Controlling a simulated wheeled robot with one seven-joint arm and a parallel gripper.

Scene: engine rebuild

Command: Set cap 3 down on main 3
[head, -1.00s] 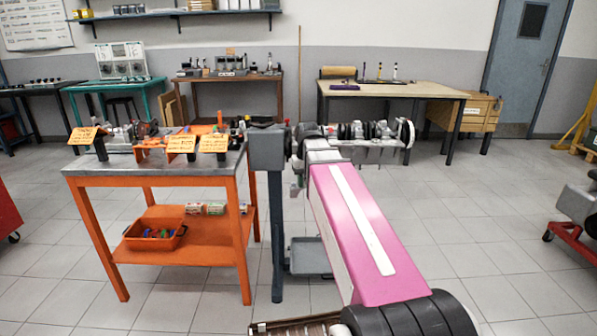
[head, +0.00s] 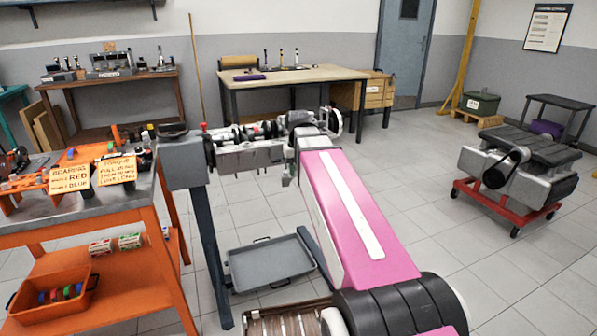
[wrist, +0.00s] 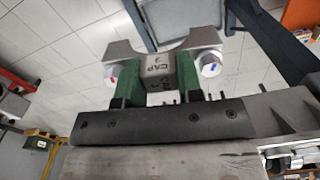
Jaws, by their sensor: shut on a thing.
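Cap 3 (wrist: 158,68) is a grey metal bearing cap, lettered CAP with a small figure below, in the wrist view. My gripper (wrist: 157,82) is shut on it, with one green finger on each side. Round silver ends with blue and red marks sit at both sides of the cap. The engine block (head: 250,155) hangs on a dark grey stand in the head view, with a crankshaft along its top. My gripper and the cap are hidden or too small to make out there. Main 3 cannot be told apart on the block.
An orange bench (head: 105,205) with yellow signs (head: 115,168) stands left of the engine stand (head: 203,235). A grey tray (head: 270,267) lies below the block. Another engine on a red dolly (head: 505,197) stands at the right.

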